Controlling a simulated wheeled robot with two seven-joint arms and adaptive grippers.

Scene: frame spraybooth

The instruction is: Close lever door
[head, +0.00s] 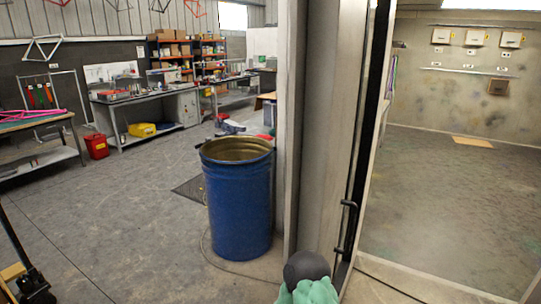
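The door (348,120) shows as a tall pale metal panel with a dark edge strip, seen at a steep angle right of centre. A dark lever handle (346,225) sits low on it, close to the strip. The spray booth interior shows to its right; I cannot tell whether through an opening or through glass. The door's bottom and full width are partly out of view. Neither gripper can be made out in the head view. A black rounded part with a green part (308,290) below it shows at the bottom edge, in front of the door's foot; no fingers show on it.
A blue drum (238,215) stands left of the door post (296,120). Workbenches (135,110) and shelves (180,55) line the back. A pallet jack (35,285) is at the lower left. Open floor lies left of the drum and inside the booth (455,200).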

